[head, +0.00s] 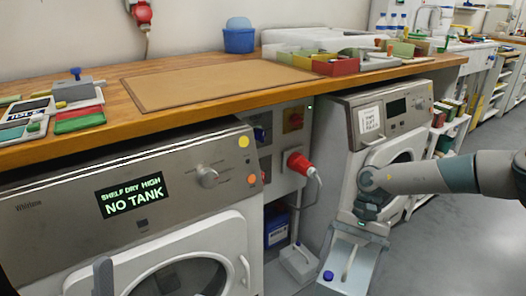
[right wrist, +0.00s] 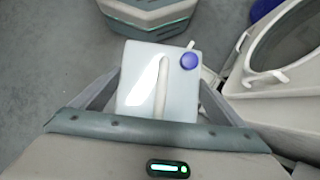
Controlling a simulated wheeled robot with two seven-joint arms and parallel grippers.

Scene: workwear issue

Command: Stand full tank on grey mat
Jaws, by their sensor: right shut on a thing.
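A pale grey-white tank (head: 348,264) with a blue cap and a top handle hangs from my right gripper (head: 368,226), in front of the right dryer. In the right wrist view the tank (right wrist: 135,98) lies between the two fingers of my right gripper (right wrist: 158,98), which is shut on it. Its blue cap (right wrist: 190,61) faces the camera. I cannot tell how full it is. I cannot make out a grey mat; a large tan mat (head: 210,78) lies bare on the wooden bench. My left gripper cannot be made out.
Another whitish handled container (head: 299,262) and a blue container (head: 276,232) stand between the dryers. Trays (head: 334,65), a blue tub (head: 239,37) and small items (head: 78,88) occupy the bench.

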